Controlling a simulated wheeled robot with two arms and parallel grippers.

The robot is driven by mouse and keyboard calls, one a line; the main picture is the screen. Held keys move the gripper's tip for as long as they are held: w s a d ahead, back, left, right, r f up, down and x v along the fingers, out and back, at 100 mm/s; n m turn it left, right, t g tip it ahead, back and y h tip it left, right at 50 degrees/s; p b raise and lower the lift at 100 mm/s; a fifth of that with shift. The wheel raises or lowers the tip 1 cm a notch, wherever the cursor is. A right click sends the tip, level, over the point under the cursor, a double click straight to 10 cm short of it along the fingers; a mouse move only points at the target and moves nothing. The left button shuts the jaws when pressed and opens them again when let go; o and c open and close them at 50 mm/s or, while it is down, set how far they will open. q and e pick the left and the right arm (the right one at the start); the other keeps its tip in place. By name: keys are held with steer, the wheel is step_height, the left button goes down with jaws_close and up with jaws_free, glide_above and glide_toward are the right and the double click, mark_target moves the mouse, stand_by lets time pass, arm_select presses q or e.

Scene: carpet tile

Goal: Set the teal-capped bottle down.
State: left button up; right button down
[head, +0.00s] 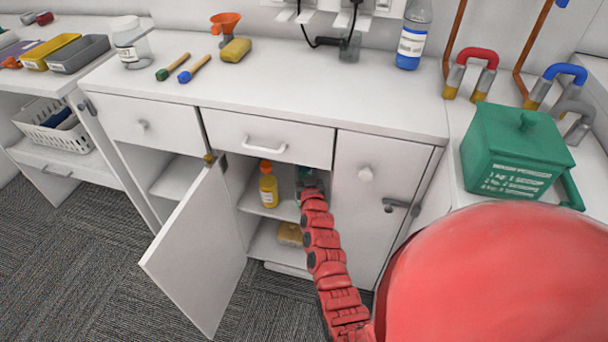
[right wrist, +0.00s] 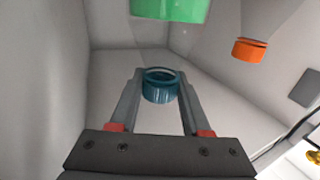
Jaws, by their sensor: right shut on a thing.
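The teal-capped bottle shows in the right wrist view as a teal cap (right wrist: 161,86) between my right gripper's fingers; its body is hidden. My right gripper (right wrist: 158,90) is shut on it. In the head view my right gripper (head: 309,184) reaches inside the open cabinet at upper shelf height, right of a yellow bottle with an orange cap (head: 268,188). The held bottle is mostly hidden there, and I cannot tell whether it touches the shelf (head: 283,209). My left gripper is not in view.
The open cabinet door (head: 200,250) stands left of the opening. A sponge-like tan block (head: 290,234) lies on the lower level. In the right wrist view, a green object (right wrist: 170,8) and an orange cap (right wrist: 250,50) are beyond my fingers. A drawer (head: 268,138) is above.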

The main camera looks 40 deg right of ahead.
mark_target(304, 174)
steer(key=shift+a+f+b, duration=0.1)
steer(key=shift+f+b, duration=0.3)
steer(key=shift+f, duration=1.3)
steer(key=shift+f, duration=0.15)
steer(key=shift+c, duration=1.8)
jaws_free()
